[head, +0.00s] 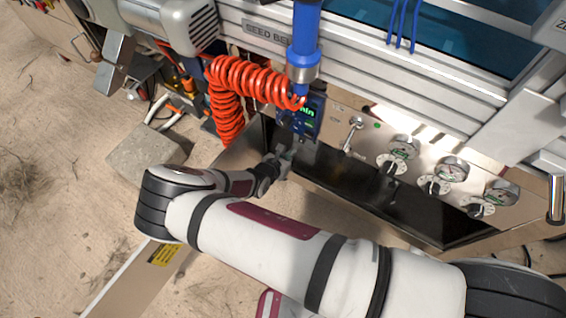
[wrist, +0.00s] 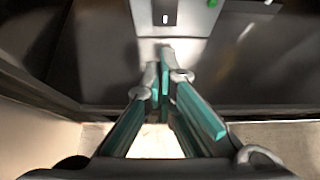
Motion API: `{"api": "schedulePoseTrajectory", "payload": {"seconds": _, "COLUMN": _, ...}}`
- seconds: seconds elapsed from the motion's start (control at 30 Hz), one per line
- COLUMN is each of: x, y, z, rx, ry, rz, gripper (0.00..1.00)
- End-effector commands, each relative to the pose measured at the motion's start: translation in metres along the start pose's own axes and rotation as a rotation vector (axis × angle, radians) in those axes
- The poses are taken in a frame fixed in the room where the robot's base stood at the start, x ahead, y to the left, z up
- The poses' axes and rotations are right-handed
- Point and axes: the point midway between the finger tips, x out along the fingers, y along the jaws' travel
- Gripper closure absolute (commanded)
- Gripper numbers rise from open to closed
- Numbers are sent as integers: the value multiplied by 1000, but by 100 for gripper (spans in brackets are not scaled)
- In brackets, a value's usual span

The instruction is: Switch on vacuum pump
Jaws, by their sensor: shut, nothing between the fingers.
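My gripper (head: 284,157) is shut and empty at the lower left of the control panel, just below a blue box with a lit green display (head: 308,112). In the wrist view the closed fingertips (wrist: 165,58) point at a pale plate that carries a small dark switch (wrist: 165,13) with a white mark. A green button or lamp (wrist: 212,3) sits to its upper right, cut by the frame edge. The tips are just below the switch in the picture; I cannot tell if they touch the plate. No label names the vacuum pump.
A metal toggle lever (head: 353,132), a green lamp (head: 377,126) and several gauges with knobs (head: 451,170) line the panel to the right. A coiled red hose (head: 228,95) and a blue cylinder (head: 304,40) hang close above my gripper. A dark ledge (head: 400,205) runs below.

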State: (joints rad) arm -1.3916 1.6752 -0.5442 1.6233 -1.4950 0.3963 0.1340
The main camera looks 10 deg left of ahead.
Motion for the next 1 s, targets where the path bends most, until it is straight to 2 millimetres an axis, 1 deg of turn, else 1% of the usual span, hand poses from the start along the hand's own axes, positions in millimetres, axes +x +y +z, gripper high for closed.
{"api": "schedulePoseTrajectory", "payload": {"seconds": 0.03, "x": 10, "y": 0, "z": 3, "rx": 0, "ry": -3, "rz": 0, "gripper": 100}}
{"api": "schedulePoseTrajectory", "payload": {"seconds": 0.1, "x": 18, "y": 0, "z": 8, "rx": 0, "ry": -2, "rz": 0, "gripper": 100}}
{"api": "schedulePoseTrajectory", "payload": {"seconds": 0.3, "x": 31, "y": 1, "z": 17, "rx": 0, "ry": -2, "rz": 2, "gripper": 100}}
{"api": "schedulePoseTrajectory", "payload": {"seconds": 0.73, "x": 34, "y": 1, "z": 20, "rx": 0, "ry": 0, "rz": 1, "gripper": 100}}
{"api": "schedulePoseTrajectory", "payload": {"seconds": 0.9, "x": 39, "y": 0, "z": 22, "rx": 1, "ry": 1, "rz": -1, "gripper": 100}}
{"api": "schedulePoseTrajectory", "payload": {"seconds": 1.0, "x": 39, "y": 1, "z": 20, "rx": 0, "ry": 0, "rz": 1, "gripper": 100}}
